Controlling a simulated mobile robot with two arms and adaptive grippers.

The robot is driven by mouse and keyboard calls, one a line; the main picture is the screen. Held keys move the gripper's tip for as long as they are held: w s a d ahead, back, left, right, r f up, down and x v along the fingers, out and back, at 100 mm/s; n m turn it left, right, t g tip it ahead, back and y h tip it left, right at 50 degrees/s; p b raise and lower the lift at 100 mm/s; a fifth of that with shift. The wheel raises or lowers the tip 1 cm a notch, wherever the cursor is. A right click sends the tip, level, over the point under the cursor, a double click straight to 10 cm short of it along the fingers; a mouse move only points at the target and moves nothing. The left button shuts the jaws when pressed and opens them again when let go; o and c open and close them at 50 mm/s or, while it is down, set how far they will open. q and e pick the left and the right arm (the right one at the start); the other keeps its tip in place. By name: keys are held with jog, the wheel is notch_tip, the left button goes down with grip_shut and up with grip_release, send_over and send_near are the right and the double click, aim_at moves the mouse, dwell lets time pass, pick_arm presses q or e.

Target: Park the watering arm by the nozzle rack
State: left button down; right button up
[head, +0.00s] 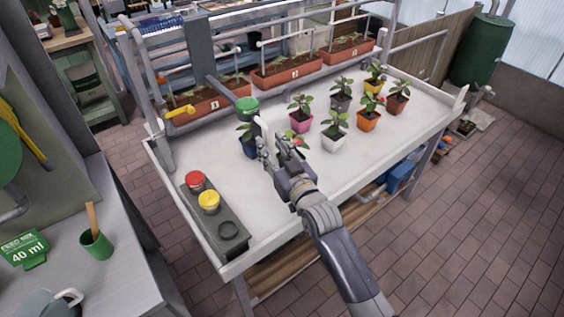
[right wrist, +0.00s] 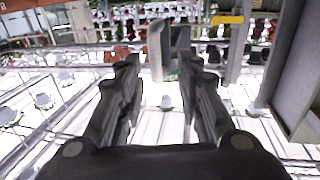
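The watering arm (head: 221,91) is a grey bar reaching out over the white bench, with a green nozzle head (head: 247,104) at its end. A pale upright handle (head: 262,128) shows just below and right of the head. My right gripper (head: 267,152) is close to this handle; its fingers look apart in the right wrist view (right wrist: 160,75), with a pale upright bar (right wrist: 155,50) beyond or between them. Contact cannot be told. The nozzle rack (head: 203,226) is a dark grey block at the bench's left end, holding a red nozzle, a yellow nozzle and an empty-looking ring. My left gripper is out of view.
Several potted plants (head: 334,143) stand on the bench right of my gripper; a blue pot (head: 249,148) is partly hidden beside it. A yellow lever (head: 181,111) sits at the bench's back left. Terracotta troughs (head: 287,73) line the back. Bench surface near the rack is clear.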

jog(key=v, duration=0.6)
jog(key=shift+s, duration=0.2)
